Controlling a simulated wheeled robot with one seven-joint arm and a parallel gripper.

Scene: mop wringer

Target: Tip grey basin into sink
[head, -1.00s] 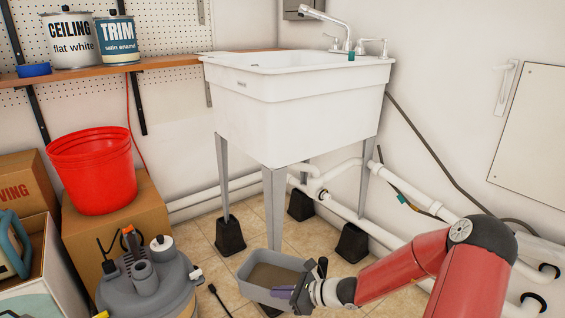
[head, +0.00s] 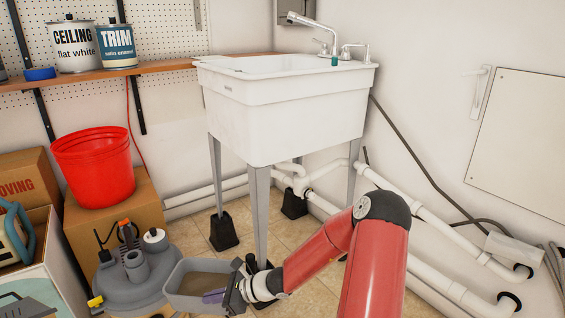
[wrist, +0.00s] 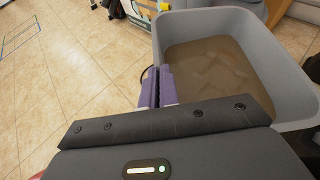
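The grey basin (head: 192,302) is low in front of the white sink, left of its front leg, and holds murky brown water. My gripper (head: 213,296) is at the basin's right side. In the wrist view the purple fingers of my gripper (wrist: 158,86) are closed on the basin wall (wrist: 262,55), and the basin looks nearly level. The white utility sink (head: 290,115) stands on grey legs well above the basin. Its floor is hidden from the head view. The basin's underside is hidden, so its exact height is unclear.
A grey shop vacuum (head: 130,278) stands just left of the basin. A red bucket (head: 95,165) sits on a cardboard box (head: 125,225). The faucet (head: 325,30) rises at the sink's back. White pipes (head: 440,280) run along the right wall. Tiled floor shows under the sink.

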